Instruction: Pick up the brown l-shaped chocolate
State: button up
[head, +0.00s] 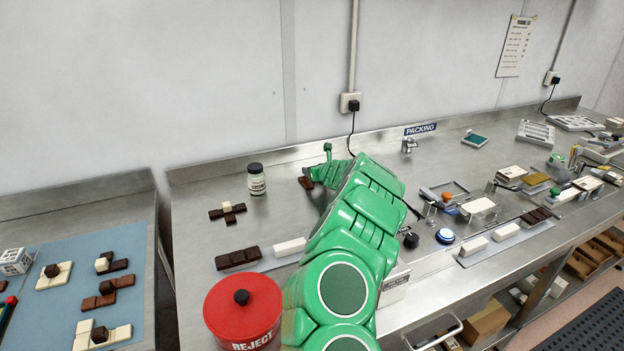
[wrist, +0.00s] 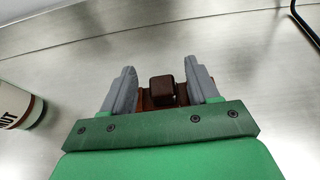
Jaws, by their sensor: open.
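A brown chocolate piece (head: 306,182) lies on the steel bench near the back wall, partly hidden by my green arm in the head view. In the wrist view a dark brown cube-shaped part (wrist: 161,91) stands up from a flatter brown part, between the two grey fingers of my gripper (wrist: 160,88). The fingers are apart, one on each side of the chocolate. I cannot tell whether they touch it. The gripper's front bar hides the near part of the piece, so its full L shape does not show.
A jar (head: 256,179) stands left of the piece, with a cross-like group of dark and white pieces (head: 228,211) nearby. A red reject bin (head: 243,310) is at the front. A blue mat (head: 130,240) on the left holds several chocolate assemblies.

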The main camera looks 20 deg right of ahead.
jog(key=shift+x, duration=0.85)
jog(key=shift+w+f, duration=0.25)
jog(key=shift+w, duration=0.3)
jog(key=c, duration=1.1)
